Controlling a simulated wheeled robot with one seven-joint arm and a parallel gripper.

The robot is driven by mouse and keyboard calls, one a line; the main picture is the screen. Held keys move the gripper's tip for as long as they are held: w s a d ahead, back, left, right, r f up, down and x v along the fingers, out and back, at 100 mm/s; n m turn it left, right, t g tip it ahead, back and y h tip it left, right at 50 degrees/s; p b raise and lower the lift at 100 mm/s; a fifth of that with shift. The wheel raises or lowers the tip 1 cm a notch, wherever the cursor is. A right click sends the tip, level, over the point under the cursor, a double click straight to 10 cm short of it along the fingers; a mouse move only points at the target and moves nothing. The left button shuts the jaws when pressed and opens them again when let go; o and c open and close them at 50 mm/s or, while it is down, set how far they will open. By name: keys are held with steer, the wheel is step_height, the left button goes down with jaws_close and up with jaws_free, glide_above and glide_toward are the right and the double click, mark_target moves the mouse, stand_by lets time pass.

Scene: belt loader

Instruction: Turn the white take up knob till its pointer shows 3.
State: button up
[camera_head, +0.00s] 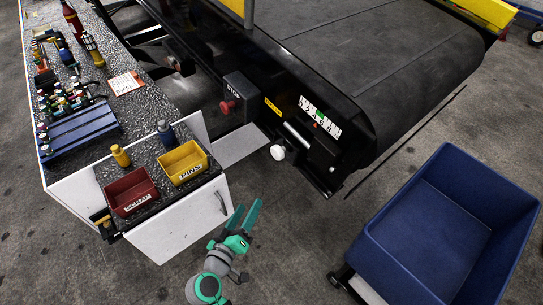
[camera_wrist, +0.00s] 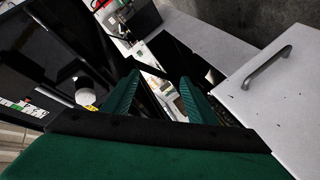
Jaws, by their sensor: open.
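The white take up knob (camera_head: 277,152) sits on the side of the black belt loader frame, below the numbered scale (camera_head: 320,117) with its green part and red pointer mark. The number the pointer shows is too small to read. The knob also shows in the wrist view (camera_wrist: 86,97), left of my fingers. My gripper (camera_head: 246,215) is open and empty, in front of the white cabinet and apart from the knob, lower left of it. In the wrist view its two green fingers (camera_wrist: 157,98) stand apart with nothing between them.
A red stop button box (camera_head: 240,92) is on the frame left of the scale. A white cabinet (camera_head: 180,225) with a handle carries a red bin (camera_head: 131,192) and a yellow pins bin (camera_head: 183,163). A blue cart (camera_head: 430,225) stands at right. Floor between cabinet and cart is clear.

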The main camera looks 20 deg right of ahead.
step_height(320, 180, up, 7)
steer(key=w+m+g+h, duration=0.2)
steer(key=w+m+h, duration=0.1)
steer(key=m+g+h, duration=0.4)
steer(key=m, duration=0.2)
glide_toward(275, 155)
steer(key=x, duration=0.8)
steer(key=shift+w+d, duration=0.2)
steer(key=shift+d, duration=0.1)
steer(key=c, duration=1.1)
